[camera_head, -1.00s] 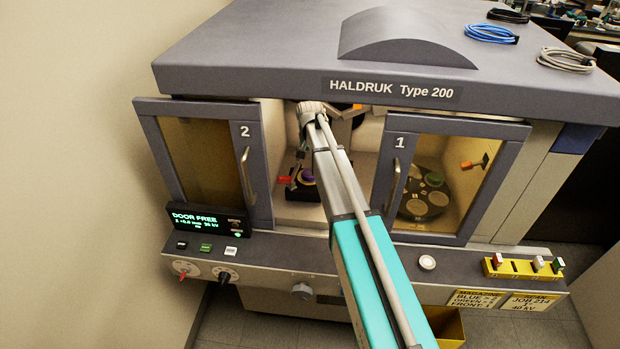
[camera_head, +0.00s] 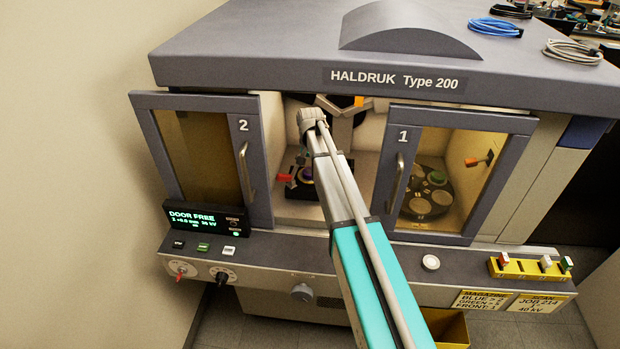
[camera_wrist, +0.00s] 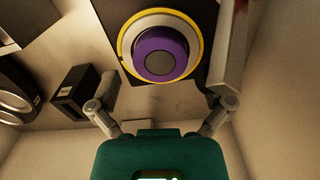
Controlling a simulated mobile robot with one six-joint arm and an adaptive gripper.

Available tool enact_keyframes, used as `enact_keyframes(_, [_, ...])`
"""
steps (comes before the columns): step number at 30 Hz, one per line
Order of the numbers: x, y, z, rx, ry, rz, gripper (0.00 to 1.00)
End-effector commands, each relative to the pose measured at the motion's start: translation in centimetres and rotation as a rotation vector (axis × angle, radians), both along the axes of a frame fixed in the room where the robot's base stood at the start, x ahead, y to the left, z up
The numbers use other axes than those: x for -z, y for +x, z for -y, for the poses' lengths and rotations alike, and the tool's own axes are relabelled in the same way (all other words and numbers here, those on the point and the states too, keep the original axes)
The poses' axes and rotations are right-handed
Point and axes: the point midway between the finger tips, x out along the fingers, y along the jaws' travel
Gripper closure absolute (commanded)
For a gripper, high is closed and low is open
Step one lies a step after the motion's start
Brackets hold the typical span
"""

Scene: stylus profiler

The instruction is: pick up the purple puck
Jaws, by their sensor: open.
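The purple puck (camera_wrist: 160,52) sits on a round pale seat with a yellow rim (camera_wrist: 124,35) in the wrist view. In the head view the puck (camera_head: 306,174) shows inside the machine's open bay, partly hidden by my arm. My gripper (camera_wrist: 166,62) is open, with one finger on each side of the puck and its seat in the wrist view. Gaps show between the fingers and the puck. Its height above the puck is hard to tell. In the head view my wrist is above the puck, and the fingers are mostly hidden.
Door 2 (camera_head: 243,200) and door 1 (camera_head: 397,190) flank the bay opening. A small black block (camera_wrist: 75,90) stands left of the seat. A red part (camera_head: 285,178) is beside the puck.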

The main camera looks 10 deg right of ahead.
Motion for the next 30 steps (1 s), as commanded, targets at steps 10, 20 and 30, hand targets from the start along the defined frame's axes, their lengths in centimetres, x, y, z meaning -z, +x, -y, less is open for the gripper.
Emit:
enact_keyframes(10, [1.58,0.00,-0.01,0.000,0.000,0.000,0.00])
enact_keyframes(20, [1.51,0.00,-0.01,0.000,0.000,0.000,0.00])
enact_keyframes(30, [1.51,0.00,-0.01,0.000,0.000,0.000,0.22])
